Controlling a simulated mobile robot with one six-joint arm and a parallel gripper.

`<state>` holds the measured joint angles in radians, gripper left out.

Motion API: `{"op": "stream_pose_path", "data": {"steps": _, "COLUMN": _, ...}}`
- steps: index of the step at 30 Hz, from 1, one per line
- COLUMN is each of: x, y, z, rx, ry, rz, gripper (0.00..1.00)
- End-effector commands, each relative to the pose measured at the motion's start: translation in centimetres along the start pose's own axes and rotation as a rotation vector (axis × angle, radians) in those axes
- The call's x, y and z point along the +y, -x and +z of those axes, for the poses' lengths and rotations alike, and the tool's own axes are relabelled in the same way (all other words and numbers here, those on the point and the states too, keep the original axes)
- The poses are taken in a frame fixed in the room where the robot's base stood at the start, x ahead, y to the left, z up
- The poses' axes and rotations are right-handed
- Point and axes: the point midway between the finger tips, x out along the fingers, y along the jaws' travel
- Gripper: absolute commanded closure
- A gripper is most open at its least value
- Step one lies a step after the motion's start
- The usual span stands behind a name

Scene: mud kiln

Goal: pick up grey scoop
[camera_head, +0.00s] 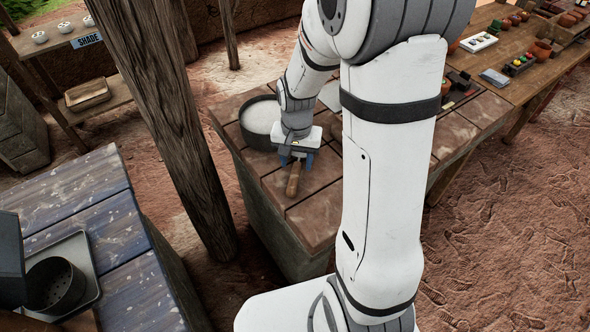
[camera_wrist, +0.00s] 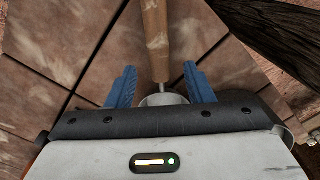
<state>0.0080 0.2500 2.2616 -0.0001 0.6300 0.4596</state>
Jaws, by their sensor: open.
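The grey scoop shows mainly by its brown wooden handle (camera_head: 294,179), which points toward the camera on the tiled tabletop (camera_head: 323,215). My gripper (camera_head: 296,158) is just above its far end. In the wrist view the handle (camera_wrist: 155,40) runs between my gripper's blue fingers (camera_wrist: 157,86), with a gap on both sides. The scoop's grey metal part (camera_wrist: 163,99) shows below the handle, mostly hidden by the gripper body. My gripper is open and holds nothing.
A dark round pot of white material (camera_head: 262,120) stands left of my gripper. A wooden post (camera_head: 180,120) rises left of the table. A longer table with small pots (camera_head: 541,50) lies at the right. A perforated dark pot (camera_head: 55,285) sits on a tray at lower left.

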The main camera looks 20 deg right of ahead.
Motion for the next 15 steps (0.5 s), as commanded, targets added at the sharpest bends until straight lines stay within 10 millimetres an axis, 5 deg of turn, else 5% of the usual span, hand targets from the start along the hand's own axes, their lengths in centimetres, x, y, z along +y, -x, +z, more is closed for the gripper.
{"op": "stream_pose_path", "data": {"steps": 6, "x": 0.1, "y": -3.0, "z": 0.2, "rx": -0.003, "ry": 0.000, "rz": 0.001, "gripper": 0.53}}
{"op": "stream_pose_path", "data": {"steps": 15, "x": 0.1, "y": -3.3, "z": 0.2, "rx": 0.000, "ry": 0.000, "rz": 0.000, "gripper": 0.54}}
